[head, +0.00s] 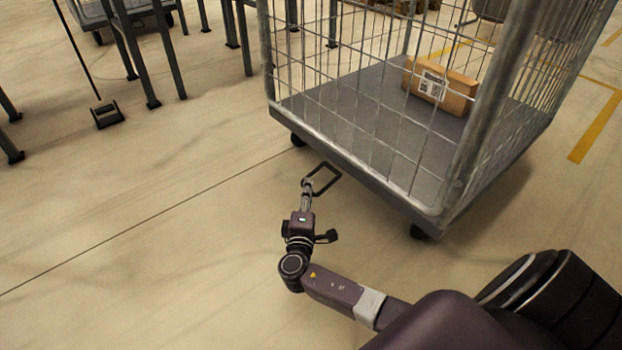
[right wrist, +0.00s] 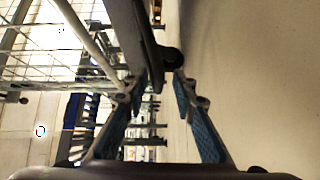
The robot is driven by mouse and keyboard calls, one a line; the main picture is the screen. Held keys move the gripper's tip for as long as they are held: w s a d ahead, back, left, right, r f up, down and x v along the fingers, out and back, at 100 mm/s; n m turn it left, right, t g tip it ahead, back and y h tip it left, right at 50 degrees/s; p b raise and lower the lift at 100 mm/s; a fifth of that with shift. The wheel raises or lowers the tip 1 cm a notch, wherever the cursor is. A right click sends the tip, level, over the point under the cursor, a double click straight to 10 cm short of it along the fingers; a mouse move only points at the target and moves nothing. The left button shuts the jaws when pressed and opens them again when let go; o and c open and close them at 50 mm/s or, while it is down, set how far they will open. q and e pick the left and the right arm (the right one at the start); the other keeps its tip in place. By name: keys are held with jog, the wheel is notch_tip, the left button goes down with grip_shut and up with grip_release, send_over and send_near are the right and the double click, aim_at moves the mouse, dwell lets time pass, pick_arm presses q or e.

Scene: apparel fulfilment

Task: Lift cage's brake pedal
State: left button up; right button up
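The cage (head: 372,138) is a wire roll cage with a grey base, at the upper right of the head view. Its brake pedal (head: 334,179) looks like a dark rectangular loop low beside the base's near left edge. My right gripper (head: 307,182) is at the loop's left end in the head view; whether they touch I cannot tell. In the right wrist view my right gripper (right wrist: 163,88) has its blue-padded fingers spread apart, with nothing clearly held between them. The cage's base edge (right wrist: 128,38) runs just beyond the fingers. My left gripper is not in view.
A cardboard box (head: 441,86) with a label lies on the cage floor. A caster (head: 298,140) shows under the cage's left corner. Dark table legs (head: 130,50) and a small black floor stand (head: 106,114) are at the upper left. The floor left of my right arm is clear.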

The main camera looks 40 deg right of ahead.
jog(key=shift+w+d, duration=0.15)
jog(key=shift+c, duration=0.2)
grip_shut()
jog(key=shift+r, duration=0.1)
